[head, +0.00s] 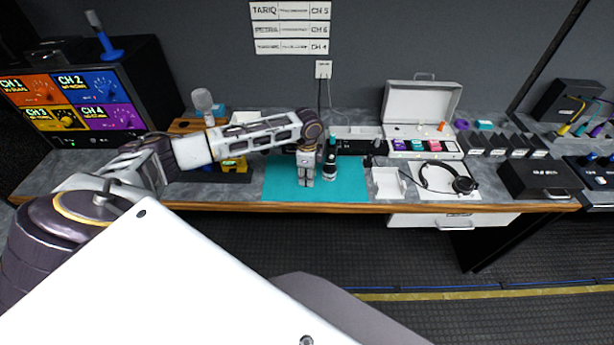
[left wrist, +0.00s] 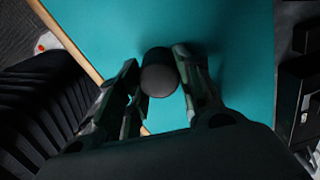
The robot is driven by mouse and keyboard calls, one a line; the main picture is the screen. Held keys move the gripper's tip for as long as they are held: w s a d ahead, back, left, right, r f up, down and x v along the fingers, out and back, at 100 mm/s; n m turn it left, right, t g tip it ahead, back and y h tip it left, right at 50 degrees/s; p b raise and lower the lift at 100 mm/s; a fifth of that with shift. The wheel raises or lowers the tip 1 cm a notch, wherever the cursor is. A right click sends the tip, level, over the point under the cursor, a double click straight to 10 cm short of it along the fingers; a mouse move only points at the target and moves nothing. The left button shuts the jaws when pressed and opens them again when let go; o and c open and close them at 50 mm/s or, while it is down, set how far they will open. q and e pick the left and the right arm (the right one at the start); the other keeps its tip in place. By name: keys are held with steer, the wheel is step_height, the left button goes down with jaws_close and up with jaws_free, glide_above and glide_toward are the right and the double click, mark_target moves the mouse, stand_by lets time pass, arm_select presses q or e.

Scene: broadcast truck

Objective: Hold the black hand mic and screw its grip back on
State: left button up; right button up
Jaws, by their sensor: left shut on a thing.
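My left gripper (head: 305,172) points down over the teal mat (head: 283,186). In the left wrist view my left gripper (left wrist: 162,85) is shut on a dark cylindrical piece (left wrist: 158,77) with a round end; I cannot tell which part of the black hand mic it is. In the head view the front finger hides this piece. My right gripper is not in view.
A grey-headed mic (head: 202,100) stands behind my left arm. Right of the mat are a small white tray (head: 388,183), a headset (head: 450,180) and an open white case (head: 420,105). A black box (head: 540,178) stands farther right. The mat's right part is clear.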

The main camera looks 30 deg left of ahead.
arm_select(q)
steer(key=shift+r+b, duration=0.5)
steer(key=shift+r, duration=4.5)
